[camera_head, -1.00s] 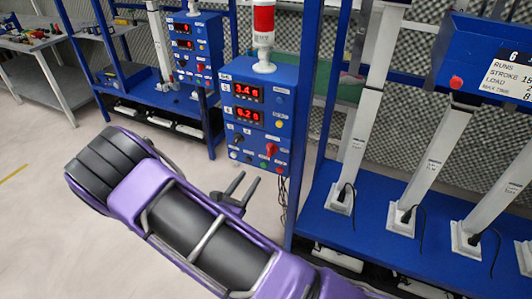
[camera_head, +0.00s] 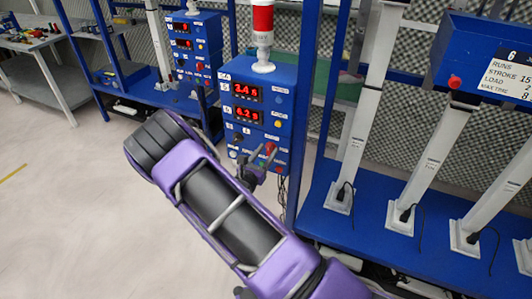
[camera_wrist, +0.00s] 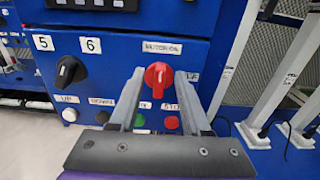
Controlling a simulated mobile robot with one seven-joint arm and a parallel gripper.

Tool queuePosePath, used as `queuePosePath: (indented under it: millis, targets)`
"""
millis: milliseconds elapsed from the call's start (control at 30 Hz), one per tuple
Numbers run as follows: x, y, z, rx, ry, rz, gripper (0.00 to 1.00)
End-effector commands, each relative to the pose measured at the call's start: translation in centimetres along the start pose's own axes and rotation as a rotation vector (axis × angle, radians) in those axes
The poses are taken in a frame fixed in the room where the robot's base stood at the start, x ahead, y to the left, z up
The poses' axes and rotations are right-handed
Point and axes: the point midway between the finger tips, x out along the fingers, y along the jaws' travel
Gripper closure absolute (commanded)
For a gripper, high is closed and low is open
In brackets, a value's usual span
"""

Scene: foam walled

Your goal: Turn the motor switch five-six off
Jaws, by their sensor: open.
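The blue control box (camera_head: 228,108) has two red displays. The red rotary switch (camera_wrist: 157,76) sits under a label (camera_wrist: 162,47) that seems to read MOTOR ON; its grip stands roughly upright. In the head view the red switch (camera_head: 269,147) is partly covered by my gripper. My gripper (camera_head: 262,160) is open in front of the box's lower right. In the wrist view the fingertips of my gripper (camera_wrist: 160,78) lie left and right of the red switch. Whether they touch it, I cannot tell.
A black knob (camera_wrist: 70,72) sits left, below labels 5 and 6. Green (camera_wrist: 139,120) and red (camera_wrist: 171,122) buttons sit below the switch. A red-white lamp (camera_head: 263,35) tops the box. A blue frame post (camera_head: 308,110) stands right of it. Floor at left is clear.

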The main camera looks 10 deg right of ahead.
Motion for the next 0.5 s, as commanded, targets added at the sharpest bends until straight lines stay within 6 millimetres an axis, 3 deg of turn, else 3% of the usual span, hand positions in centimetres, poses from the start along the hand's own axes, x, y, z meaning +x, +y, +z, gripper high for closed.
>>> queuePosePath:
  millis: [67, 300, 500]
  targets:
    - [-0.01, 0.00, 0.00, 0.000, 0.000, 0.000, 0.54]
    - [-0.03, 0.00, 0.01, 0.000, 0.000, 0.000, 0.97]
    - [-0.04, -0.01, 0.01, 0.000, 0.000, 0.000, 1.00]
